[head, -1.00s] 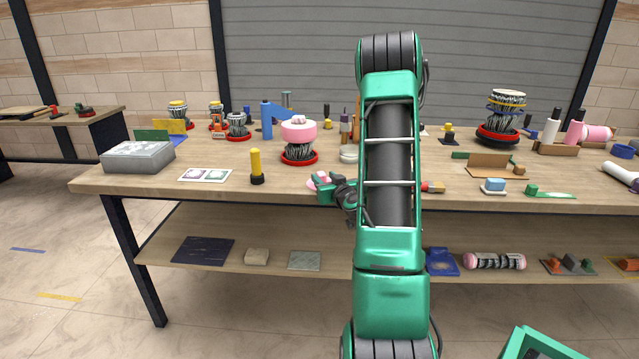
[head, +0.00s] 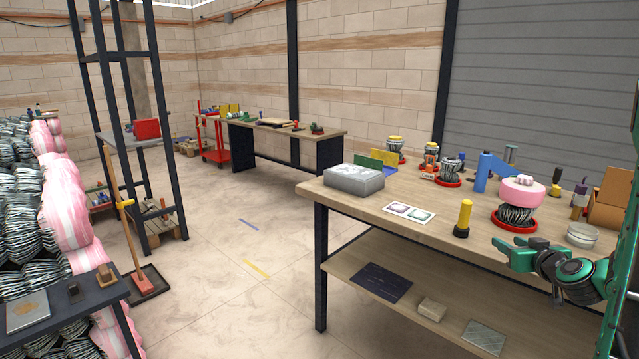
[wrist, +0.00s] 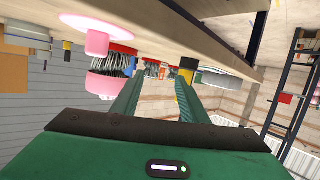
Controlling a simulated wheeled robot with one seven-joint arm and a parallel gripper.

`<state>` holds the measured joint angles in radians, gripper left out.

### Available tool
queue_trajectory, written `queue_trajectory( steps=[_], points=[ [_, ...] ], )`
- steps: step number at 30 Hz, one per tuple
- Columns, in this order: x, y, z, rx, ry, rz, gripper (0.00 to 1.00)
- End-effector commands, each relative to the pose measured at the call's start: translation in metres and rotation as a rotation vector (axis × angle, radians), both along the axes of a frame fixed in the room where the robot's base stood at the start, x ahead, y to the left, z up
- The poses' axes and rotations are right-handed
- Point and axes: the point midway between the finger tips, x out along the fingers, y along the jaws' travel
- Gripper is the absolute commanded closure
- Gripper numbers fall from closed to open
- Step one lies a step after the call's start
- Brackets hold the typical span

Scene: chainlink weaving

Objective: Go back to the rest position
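My gripper (head: 503,250) is at the right in the head view, by the front edge of the workbench (head: 345,207). Its fingers point left. In the wrist view, the two green fingers of my gripper (wrist: 162,80) stand apart with nothing held between them. The wrist picture is upside down. A black-and-white striped bundle with a pink disc (head: 521,191) on top stands in a red dish behind my gripper; the pink disc (wrist: 86,44) also shows in the wrist view. Part of my arm is cut off by the right edge of the head view.
On the bench are a yellow-topped black post (head: 464,218), two picture cards (head: 410,211) and a grey box (head: 354,180). Flat pieces lie on the lower shelf (head: 355,250). The floor (head: 230,290) left of the bench is mostly open. A dark rack (head: 145,200) stands farther left.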

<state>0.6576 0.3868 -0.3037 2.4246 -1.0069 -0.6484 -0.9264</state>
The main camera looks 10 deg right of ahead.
Motion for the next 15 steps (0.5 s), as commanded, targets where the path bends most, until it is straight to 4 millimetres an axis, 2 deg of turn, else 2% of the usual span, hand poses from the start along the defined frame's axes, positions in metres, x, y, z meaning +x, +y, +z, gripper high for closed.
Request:
queue_trajectory(
  steps=[1,3,8,11,15],
  points=[
    [0.000,0.021,0.004,0.009,0.039,0.047,0.60],
    [-0.007,0.048,0.000,0.033,0.119,0.104,0.60],
    [-0.040,0.096,-0.010,0.094,0.328,0.178,0.60],
    [-0.070,0.119,-0.016,0.134,0.466,0.186,0.60],
    [-0.123,0.141,-0.019,0.197,0.656,0.146,0.60]
  ],
)
